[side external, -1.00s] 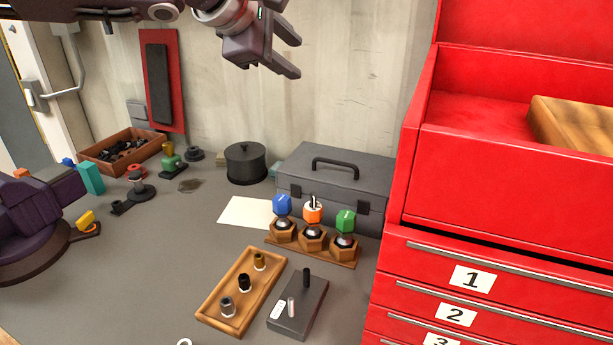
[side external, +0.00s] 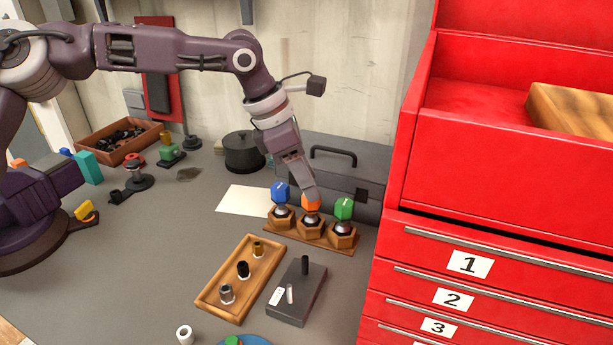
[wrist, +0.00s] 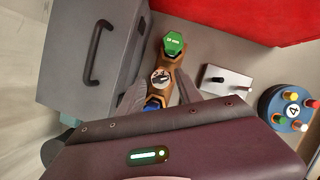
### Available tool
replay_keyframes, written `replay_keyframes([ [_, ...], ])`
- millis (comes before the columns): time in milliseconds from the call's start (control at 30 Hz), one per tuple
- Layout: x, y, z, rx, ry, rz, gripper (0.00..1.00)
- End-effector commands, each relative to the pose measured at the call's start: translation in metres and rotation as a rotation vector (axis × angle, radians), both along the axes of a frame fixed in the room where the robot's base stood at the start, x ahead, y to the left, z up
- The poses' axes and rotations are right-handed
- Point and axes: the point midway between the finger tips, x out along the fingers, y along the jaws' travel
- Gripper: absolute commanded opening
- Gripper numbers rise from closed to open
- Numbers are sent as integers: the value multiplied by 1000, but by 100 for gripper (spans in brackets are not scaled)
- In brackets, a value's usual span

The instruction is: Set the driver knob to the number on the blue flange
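A wooden stand (side external: 281,238) carries three hexagonal-topped pieces: blue (side external: 280,194), orange (side external: 311,204) and green (side external: 344,208). The orange one has a white dial face (wrist: 160,77) with a dark pointer. I cannot tell for sure that this is the driver knob. My gripper (side external: 310,194) is down over it, tilted, and hides part of it. In the wrist view my fingers (wrist: 162,80) are apart, one on each side of the dial; contact is not clear. The blue flange (wrist: 270,105) is a round plate with coloured pegs and a white disc reading 4.
A grey toolbox (side external: 345,160) stands close behind the stand. A wooden tray (side external: 210,298) with three fittings and a grey block (side external: 285,308) with a black post lie in front. A red drawer cabinet (side external: 500,190) borders the right. A white ring (side external: 185,335) lies near the front edge.

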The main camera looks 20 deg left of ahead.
Motion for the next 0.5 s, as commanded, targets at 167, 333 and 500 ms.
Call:
replay_keyframes([
  [167,0,0,0,0,0,0,6],
  [333,0,0,0,0,-1,0,0],
  [500,0,0,1,1,-1,16,0],
])
